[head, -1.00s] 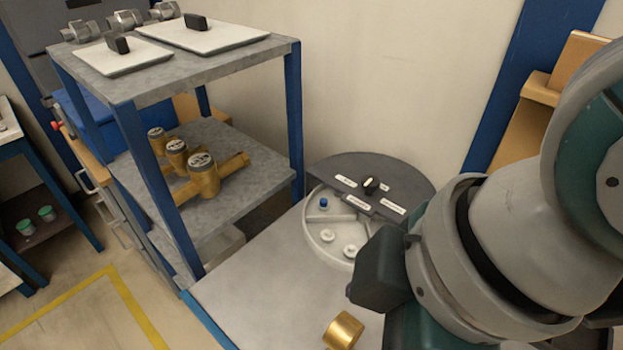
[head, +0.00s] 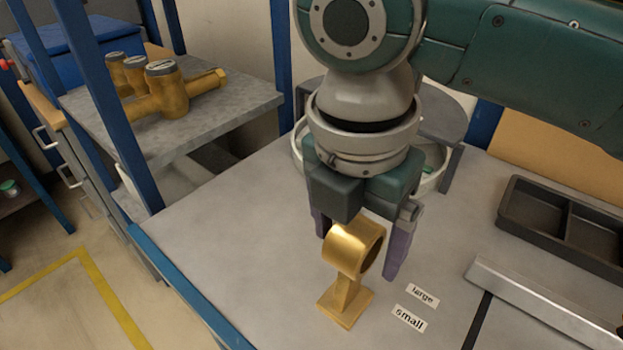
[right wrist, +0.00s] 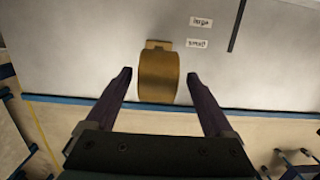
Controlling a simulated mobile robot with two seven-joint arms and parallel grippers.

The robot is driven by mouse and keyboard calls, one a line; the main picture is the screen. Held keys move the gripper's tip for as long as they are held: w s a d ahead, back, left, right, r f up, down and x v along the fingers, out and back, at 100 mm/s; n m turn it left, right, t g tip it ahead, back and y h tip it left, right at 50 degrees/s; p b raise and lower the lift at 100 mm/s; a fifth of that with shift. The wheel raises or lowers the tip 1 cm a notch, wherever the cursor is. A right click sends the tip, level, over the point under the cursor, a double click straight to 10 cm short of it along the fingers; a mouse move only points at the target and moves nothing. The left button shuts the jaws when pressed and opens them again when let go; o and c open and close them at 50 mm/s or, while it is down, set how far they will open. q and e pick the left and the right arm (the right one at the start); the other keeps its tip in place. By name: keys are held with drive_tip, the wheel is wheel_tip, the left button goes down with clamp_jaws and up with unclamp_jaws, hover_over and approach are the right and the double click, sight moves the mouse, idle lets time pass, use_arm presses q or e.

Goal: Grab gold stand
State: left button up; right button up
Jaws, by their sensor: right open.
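The gold stand (head: 345,265) stands upright on the grey table, with a ring on top of a short post and a square base. It also shows in the right wrist view (right wrist: 158,77), seen from above, between the two fingers. My right gripper (head: 358,250) is open, pointing down, with its purple fingers on either side of the stand's ring. In the right wrist view my right gripper (right wrist: 158,82) shows a gap on both sides of the ring. I cannot tell how far down the fingers reach. My left gripper is out of view.
Labels "large" (head: 422,295) and "small" (head: 409,318) lie right of the stand. A dark tray (head: 515,210) and a metal bar (head: 540,312) are further right. A round tester (head: 445,115) stands behind my arm. A shelf (head: 215,115) with gold meters (head: 165,90) is at left.

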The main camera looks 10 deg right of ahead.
drive_tip(key=f, duration=0.5)
drive_tip(key=shift+w+d+f+b, duration=0.25)
drive_tip(key=shift+w+f+b, duration=0.05)
drive_tip(key=shift+b, duration=0.05)
clamp_jaws()
idle(0.3)
drive_tip(key=shift+r, duration=0.1)
